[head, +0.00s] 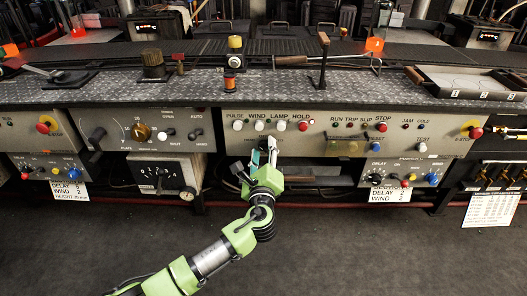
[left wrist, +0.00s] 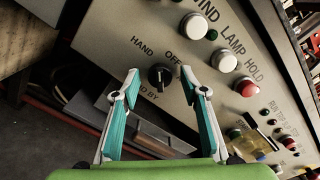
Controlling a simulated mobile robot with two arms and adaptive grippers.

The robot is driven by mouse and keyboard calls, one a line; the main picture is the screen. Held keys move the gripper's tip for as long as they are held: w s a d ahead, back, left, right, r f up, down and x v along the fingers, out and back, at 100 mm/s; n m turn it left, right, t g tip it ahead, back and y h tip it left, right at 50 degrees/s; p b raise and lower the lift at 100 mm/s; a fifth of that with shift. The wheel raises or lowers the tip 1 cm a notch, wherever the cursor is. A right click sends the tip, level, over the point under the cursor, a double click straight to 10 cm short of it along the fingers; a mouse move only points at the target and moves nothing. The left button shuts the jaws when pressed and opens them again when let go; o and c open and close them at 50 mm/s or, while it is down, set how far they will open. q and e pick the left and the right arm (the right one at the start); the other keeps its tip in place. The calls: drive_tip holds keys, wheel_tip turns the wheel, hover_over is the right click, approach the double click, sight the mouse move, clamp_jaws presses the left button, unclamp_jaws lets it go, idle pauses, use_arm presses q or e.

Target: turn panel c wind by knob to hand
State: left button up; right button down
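The black rotary knob (left wrist: 161,77) sits on the pale panel (left wrist: 112,42) in the left wrist view, with HAND at its upper left, OFF above it and STAND BY below it. A pale mark shows on the knob, but I cannot tell surely which label it faces. My left gripper (head: 263,151) is open in front of the panel (head: 340,144), below the WIND and LAMP buttons. In the left wrist view its fingertips lie on either side of the knob; contact is not clear. The gripper hides the knob in the head view. My right gripper is not in view.
A white WIND button (left wrist: 194,26), a white LAMP button (left wrist: 224,61) and a red HOLD button (left wrist: 246,87) sit close by on the same panel. A red stop button (head: 381,127) is farther right. A metal worktop (head: 200,91) runs above the panels. Dark open floor lies in front.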

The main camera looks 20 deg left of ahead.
use_arm(q)
drive_tip(key=shift+s+d, duration=0.1)
drive_tip(key=v, duration=1.1)
drive_tip(key=shift+s, duration=0.4)
drive_tip(key=shift+d, duration=0.1)
